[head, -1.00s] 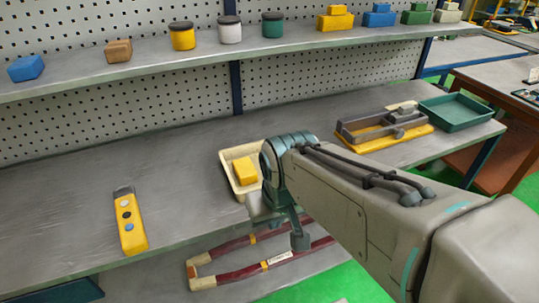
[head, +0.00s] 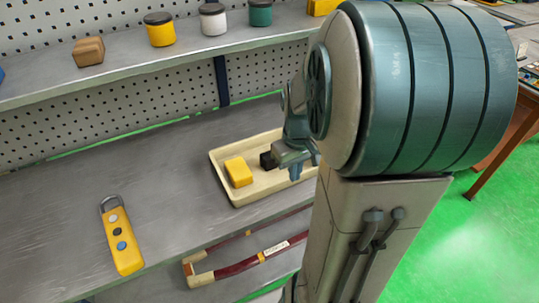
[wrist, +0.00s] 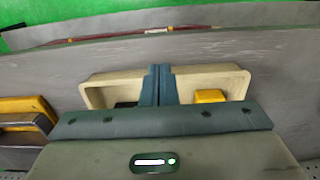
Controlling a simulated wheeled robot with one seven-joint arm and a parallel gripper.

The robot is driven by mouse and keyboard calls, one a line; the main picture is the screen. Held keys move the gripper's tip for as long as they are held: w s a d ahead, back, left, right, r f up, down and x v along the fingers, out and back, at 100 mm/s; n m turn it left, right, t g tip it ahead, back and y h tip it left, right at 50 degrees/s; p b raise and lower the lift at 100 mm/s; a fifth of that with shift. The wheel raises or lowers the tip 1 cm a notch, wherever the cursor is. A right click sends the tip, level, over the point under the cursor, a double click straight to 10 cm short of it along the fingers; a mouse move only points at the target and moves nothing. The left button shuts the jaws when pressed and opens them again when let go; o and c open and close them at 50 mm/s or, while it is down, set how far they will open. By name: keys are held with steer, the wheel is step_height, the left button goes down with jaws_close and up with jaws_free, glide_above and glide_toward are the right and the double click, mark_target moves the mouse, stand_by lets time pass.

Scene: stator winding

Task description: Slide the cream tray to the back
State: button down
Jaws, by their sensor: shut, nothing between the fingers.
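The cream tray (head: 241,199) lies on the grey bench, near the middle of the head view. It holds a yellow block (head: 239,172) at its left and a small dark block (head: 268,161) near its middle. My gripper (head: 297,172) is at the right part of the tray, with its fingers pointing down. In the wrist view my gripper (wrist: 160,70) is shut and empty, its fingers overlapping the middle of the tray's long wall (wrist: 210,78). I cannot tell whether they touch it. My arm hides the tray's right end in the head view.
A yellow handheld device (head: 122,240) lies left of the tray. Bare bench (head: 165,165) lies behind and left, up to the perforated back panel (head: 110,125). A yellow-edged fixture (wrist: 22,106) shows in the wrist view.

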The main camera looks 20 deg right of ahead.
step_height(320, 180, down, 10)
steer(key=shift+r, duration=0.1)
steer(key=w, duration=0.3)
steer(key=shift+w, duration=0.5)
